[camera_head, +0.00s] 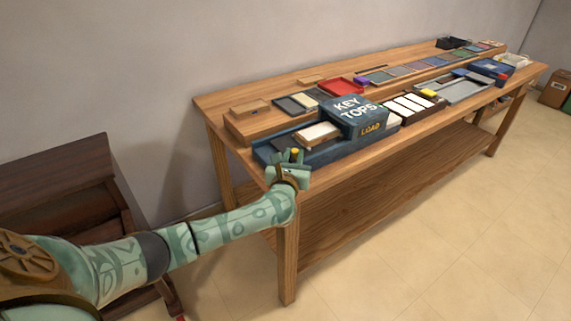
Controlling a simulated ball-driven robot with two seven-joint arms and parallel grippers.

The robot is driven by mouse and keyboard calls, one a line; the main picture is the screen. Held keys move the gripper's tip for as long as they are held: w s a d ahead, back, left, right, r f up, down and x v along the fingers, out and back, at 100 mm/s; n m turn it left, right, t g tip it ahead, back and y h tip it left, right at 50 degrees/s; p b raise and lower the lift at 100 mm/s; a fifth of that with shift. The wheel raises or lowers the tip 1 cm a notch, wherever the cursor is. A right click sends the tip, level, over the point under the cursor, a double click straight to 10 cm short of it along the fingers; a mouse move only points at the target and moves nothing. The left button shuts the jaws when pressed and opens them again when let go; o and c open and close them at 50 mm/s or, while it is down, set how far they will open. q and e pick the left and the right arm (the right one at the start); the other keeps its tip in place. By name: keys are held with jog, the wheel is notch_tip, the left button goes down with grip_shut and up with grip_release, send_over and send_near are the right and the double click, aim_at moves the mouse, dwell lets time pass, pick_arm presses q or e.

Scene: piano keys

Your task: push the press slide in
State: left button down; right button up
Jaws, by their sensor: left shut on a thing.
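The press is a dark blue box (358,116) lettered KEY TOPS and LOAD, near the left front of the workbench. Its press slide (318,132) extends out of the box's left side, with a pale key-top piece on a wooden block lying on it, along a blue bed (268,153). My left gripper (296,160) is at the slide's near left end, shut around a small yellow knob that shows between its fingers. The fingers hide the knob's base. My right gripper is not in view.
The wooden workbench (230,105) runs to the far right. A red tray (343,88), a rack of white key tops (412,105) and coloured tiles (400,70) lie on it. A dark wooden cabinet (50,170) stands at left. The floor in front is clear.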

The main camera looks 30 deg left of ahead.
pick_arm(q)
jog(key=c, duration=1.3)
grip_release()
jog(key=shift+o, duration=0.2)
jog(key=shift+s, duration=0.1)
jog(key=p+v, duration=0.4)
jog(key=v, duration=1.2)
jog(key=shift+s, duration=0.15)
